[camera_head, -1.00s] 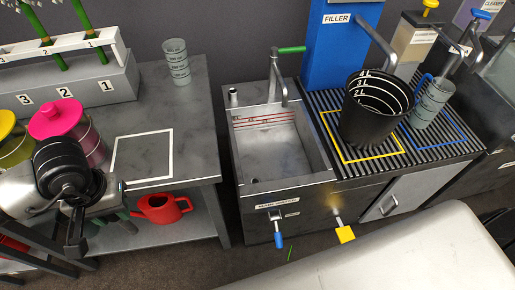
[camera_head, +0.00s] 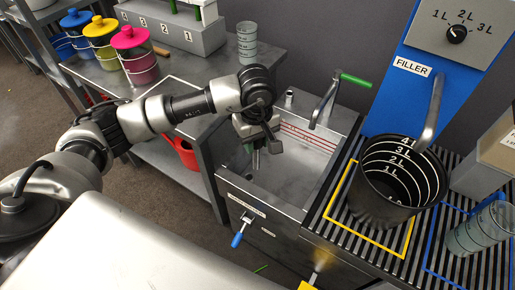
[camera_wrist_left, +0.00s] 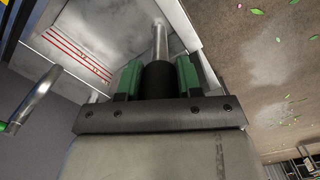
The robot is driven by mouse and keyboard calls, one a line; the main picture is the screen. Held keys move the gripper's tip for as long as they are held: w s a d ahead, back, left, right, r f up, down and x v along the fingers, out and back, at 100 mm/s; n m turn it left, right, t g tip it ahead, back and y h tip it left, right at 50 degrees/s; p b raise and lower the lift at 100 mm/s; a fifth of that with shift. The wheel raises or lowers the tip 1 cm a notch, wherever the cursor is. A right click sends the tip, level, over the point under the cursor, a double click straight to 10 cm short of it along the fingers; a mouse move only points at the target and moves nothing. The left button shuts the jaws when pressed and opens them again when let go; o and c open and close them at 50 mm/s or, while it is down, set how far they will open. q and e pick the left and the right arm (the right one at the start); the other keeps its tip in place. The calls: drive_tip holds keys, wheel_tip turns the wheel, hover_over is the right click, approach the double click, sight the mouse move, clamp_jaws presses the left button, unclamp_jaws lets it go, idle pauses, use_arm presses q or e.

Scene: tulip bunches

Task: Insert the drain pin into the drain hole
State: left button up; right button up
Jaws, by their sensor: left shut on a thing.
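My left gripper (camera_head: 262,146) hangs over the left part of the metal sink basin (camera_head: 300,165), pointing down. In the left wrist view, its green-padded fingers (camera_wrist_left: 159,80) are shut on the drain pin (camera_wrist_left: 160,45), which has a dark grip and a bare metal shaft. The shaft points away from the gripper, toward the basin. In the head view the pin is hard to tell from the fingers. My right gripper is not in view.
A tap with a green handle (camera_head: 356,80) stands behind the basin, near a short post (camera_head: 289,98) on the rim. A black bucket (camera_head: 398,205) stands under the filler spout to the right. A clear stack of cups (camera_head: 247,42) and lidded pots stand on the left table.

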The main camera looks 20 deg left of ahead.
use_arm(q)
drive_tip(key=w+a+f+n, duration=0.3)
drive_tip(key=f+n, duration=0.3)
drive_tip(key=n, duration=0.4)
drive_tip(key=w+a+f+n+b, duration=0.1)
drive_tip(key=w+a+f+n, duration=0.2)
drive_tip(key=f+n, duration=0.4)
drive_tip(key=w+n, duration=0.1)
drive_tip(key=n, duration=0.3)
drive_tip(key=shift+a+f, duration=0.2)
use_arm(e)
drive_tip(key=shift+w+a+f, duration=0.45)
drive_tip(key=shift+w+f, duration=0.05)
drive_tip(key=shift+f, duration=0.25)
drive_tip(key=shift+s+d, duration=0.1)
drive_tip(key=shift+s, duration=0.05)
use_arm(q)
drive_tip(key=shift+f+b, duration=2.15)
drive_tip(key=shift+f, duration=0.35)
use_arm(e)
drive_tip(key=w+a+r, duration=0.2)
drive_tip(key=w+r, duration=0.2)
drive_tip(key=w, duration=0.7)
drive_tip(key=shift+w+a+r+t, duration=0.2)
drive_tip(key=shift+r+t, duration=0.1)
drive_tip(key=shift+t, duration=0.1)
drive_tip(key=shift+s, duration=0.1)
